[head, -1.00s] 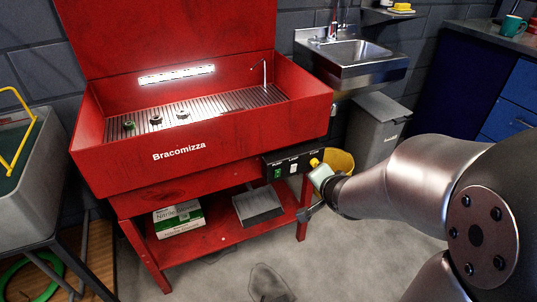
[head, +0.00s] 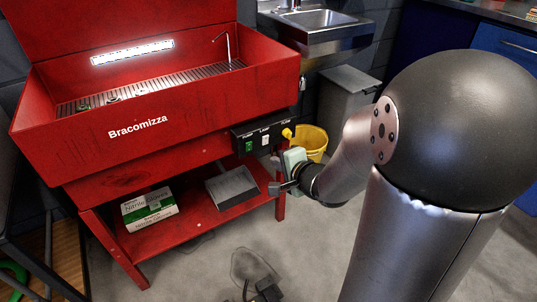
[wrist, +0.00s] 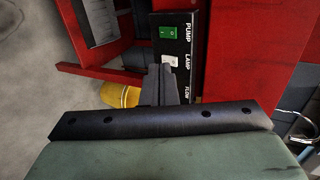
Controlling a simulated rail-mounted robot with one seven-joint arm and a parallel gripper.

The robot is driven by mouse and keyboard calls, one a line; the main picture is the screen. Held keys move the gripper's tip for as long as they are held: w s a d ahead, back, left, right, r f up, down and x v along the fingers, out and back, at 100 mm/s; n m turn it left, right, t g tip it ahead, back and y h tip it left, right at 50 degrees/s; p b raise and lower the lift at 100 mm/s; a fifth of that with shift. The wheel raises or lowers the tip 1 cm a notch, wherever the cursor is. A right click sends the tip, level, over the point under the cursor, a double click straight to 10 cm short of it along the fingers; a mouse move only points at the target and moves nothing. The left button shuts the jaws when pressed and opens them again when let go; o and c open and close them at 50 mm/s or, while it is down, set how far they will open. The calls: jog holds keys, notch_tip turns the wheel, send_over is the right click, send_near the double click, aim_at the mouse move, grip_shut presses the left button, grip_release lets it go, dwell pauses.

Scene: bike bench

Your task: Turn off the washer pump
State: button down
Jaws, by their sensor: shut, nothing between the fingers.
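The red parts washer (head: 140,132) fills the left of the head view. A black control box (head: 236,140) hangs at its front right corner. It carries a lit-looking green pump switch (head: 249,146), a white lamp switch (head: 265,140) and a yellow flow knob (head: 288,133). In the wrist view the green switch (wrist: 168,33) sits beside the PUMP label, with the white switch (wrist: 169,61) nearer my fingers. My gripper (head: 274,188) is shut and empty, in front of and below the box. Its fingers (wrist: 160,72) partly cover the box's flow end. No contact with the green switch shows.
A yellow bucket (head: 314,140) and a grey bin (head: 345,105) stand right of the washer. The lower shelf (head: 190,215) holds a glove box (head: 149,207) and a grey tray (head: 232,188). The floor in front is mostly clear.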

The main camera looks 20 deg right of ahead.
jog(key=b, duration=0.2)
send_near(250, 145)
notch_tip(250, 145, down, 4)
jog(key=w, duration=0.3)
jog(key=w+a+r+b, duration=0.1)
jog(key=w, duration=0.1)
jog(key=shift+a, duration=0.15)
jog(key=shift+w+a+r, duration=0.1)
jog(key=shift+w+r, duration=0.05)
jog(key=shift+w, duration=0.2)
